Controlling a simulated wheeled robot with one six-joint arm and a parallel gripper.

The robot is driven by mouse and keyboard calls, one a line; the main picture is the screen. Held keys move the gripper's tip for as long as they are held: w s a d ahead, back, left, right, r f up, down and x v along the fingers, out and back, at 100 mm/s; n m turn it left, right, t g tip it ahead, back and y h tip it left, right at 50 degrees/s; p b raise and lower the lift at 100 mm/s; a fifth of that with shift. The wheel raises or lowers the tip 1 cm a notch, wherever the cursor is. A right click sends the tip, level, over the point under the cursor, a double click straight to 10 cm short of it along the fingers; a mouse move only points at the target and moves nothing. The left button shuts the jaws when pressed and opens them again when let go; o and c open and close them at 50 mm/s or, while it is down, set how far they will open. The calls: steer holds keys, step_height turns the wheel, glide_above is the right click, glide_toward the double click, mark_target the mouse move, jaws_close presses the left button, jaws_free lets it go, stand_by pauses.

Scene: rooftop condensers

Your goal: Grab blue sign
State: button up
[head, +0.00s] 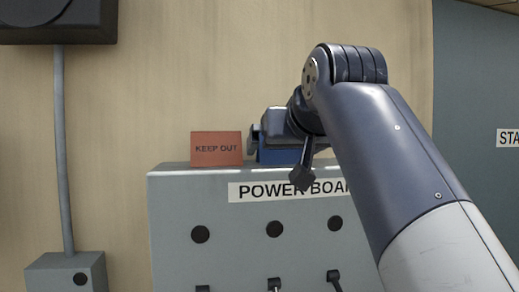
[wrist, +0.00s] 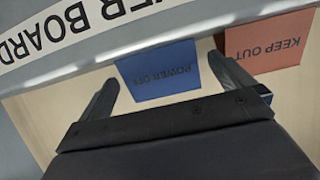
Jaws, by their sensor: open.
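The blue sign (wrist: 158,72), marked "POWER OFF", shows upside down in the wrist view, between the two fingers of my gripper (wrist: 164,70). The fingers are spread apart, with a visible gap on both sides of the sign, so nothing is gripped. In the head view the blue sign (head: 279,156) stands on top of the grey power board. My gripper (head: 278,160) is in front of it there and hides most of it, including its lettering.
A red "KEEP OUT" sign (head: 216,149) stands just left of the blue sign on the grey power board (head: 180,215). In the wrist view the red sign (wrist: 265,45) is close to the right finger. A tan wall (head: 200,70) rises behind.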

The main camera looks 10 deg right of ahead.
mark_target(282, 151)
steer(key=x, duration=0.3)
steer(key=shift+w+f, duration=0.1)
steer(key=shift+w, duration=0.25)
steer(key=c, duration=0.9)
